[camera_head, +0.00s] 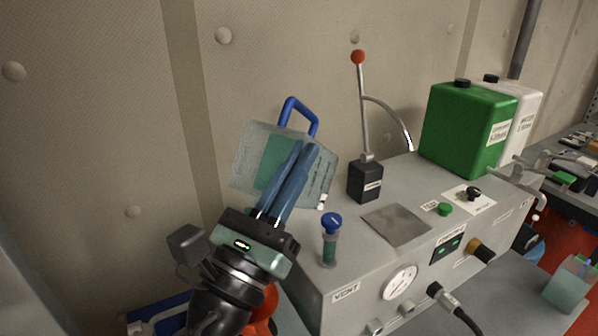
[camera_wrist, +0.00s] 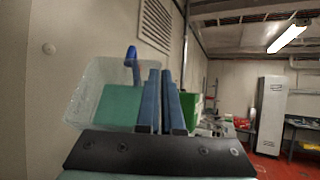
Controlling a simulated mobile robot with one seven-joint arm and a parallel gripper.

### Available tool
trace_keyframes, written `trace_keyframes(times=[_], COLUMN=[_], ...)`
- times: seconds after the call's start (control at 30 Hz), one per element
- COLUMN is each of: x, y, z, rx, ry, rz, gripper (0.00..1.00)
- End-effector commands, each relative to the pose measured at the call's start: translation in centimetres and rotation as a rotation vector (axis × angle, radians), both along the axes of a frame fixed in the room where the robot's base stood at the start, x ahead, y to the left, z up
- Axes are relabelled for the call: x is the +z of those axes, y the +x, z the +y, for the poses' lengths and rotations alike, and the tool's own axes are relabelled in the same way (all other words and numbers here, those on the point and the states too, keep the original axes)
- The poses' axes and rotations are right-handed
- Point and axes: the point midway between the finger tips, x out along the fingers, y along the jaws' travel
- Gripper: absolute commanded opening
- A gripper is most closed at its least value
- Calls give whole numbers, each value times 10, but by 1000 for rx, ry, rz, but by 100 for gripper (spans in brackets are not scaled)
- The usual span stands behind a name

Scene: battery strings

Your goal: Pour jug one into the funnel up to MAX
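Jug one, a clear jug (camera_head: 252,152) with a blue handle (camera_head: 290,104) and teal liquid, is tilted in the air at the back left of the grey machine. In the wrist view the jug (camera_wrist: 90,75) is left of and beyond the fingers. My gripper (camera_head: 308,150) has its two long blue fingers close together across the jug and at its handle; they hide the exact grip. The blue funnel (camera_head: 331,220) tops a clear tube (camera_head: 329,252) with dark green liquid, just right of and below the jug. No stream shows, and the MAX mark is not readable.
A black box with a red-knobbed lever (camera_head: 365,180) stands right of the jug. A green can (camera_head: 465,128) and a white can (camera_head: 525,110) stand at the back right. A gauge (camera_head: 399,282) and hose sit on the machine's front. The wall is close behind.

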Motion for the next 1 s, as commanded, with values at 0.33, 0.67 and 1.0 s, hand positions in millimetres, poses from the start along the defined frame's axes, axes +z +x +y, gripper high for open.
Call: trace_keyframes(times=[0.33,0.67,1.0], x=[4,5,5], y=[-3,-3,-3], z=[0,1,1], rx=[0,0,0], ry=[-16,-19,-18], rz=[-42,-44,-43], gripper=[0,0,0])
